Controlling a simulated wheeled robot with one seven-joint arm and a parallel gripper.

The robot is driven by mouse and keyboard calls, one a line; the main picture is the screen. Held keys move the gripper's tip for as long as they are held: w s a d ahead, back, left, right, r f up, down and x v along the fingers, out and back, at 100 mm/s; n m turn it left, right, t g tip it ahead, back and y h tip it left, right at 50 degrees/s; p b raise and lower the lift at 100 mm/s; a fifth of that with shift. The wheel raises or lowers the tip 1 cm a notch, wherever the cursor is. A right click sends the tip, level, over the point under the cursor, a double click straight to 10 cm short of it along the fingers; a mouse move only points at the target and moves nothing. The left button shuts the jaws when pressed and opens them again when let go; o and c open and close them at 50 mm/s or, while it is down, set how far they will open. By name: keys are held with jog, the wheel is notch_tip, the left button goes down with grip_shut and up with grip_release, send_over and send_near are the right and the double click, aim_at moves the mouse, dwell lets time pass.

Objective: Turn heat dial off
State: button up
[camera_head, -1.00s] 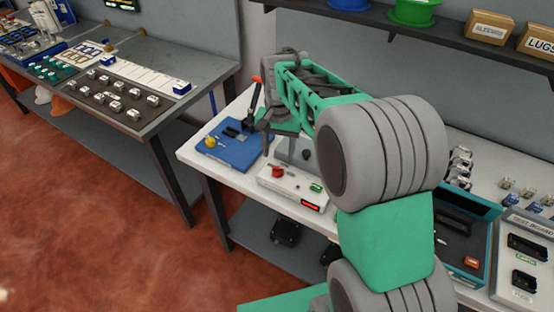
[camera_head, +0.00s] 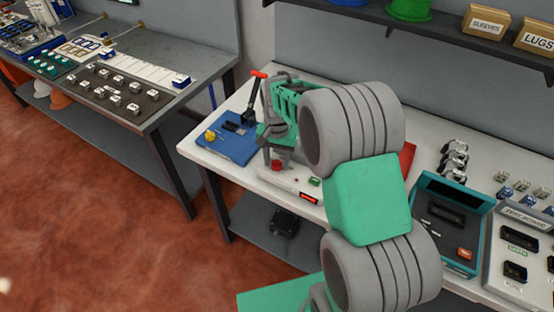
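A white control box (camera_head: 262,178) stands on the white bench, with a red dial (camera_head: 277,166) on top, a small green button (camera_head: 314,181) and a lit red display (camera_head: 308,198) on its front. The dial carries no label I can read. My gripper (camera_head: 278,156) points down over the box, its grey fingertips right at the red dial. The dial shows partly between and below the fingers. I cannot tell whether they touch it or how far they are apart. My arm hides the back of the box.
A blue board (camera_head: 228,150) with a yellow knob (camera_head: 210,135) and a black lever with an orange-red handle (camera_head: 258,74) stands close to the left. A teal case (camera_head: 484,206) and test board (camera_head: 533,222) are to the right. A shelf (camera_head: 440,40) runs above.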

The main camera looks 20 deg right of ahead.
grip_shut()
dwell(0.5)
jog(key=n+b, duration=0.2)
jog(key=n, duration=0.3)
jog(key=n+b, duration=0.1)
jog(key=n, duration=0.4)
jog(key=shift+n+b, duration=0.3)
jog(key=shift+n, duration=0.1)
jog(key=n+b, duration=0.1)
jog(key=n, duration=0.5)
jog(key=n+b, duration=0.1)
jog(key=n, duration=0.6)
jog(key=shift+r, duration=0.1)
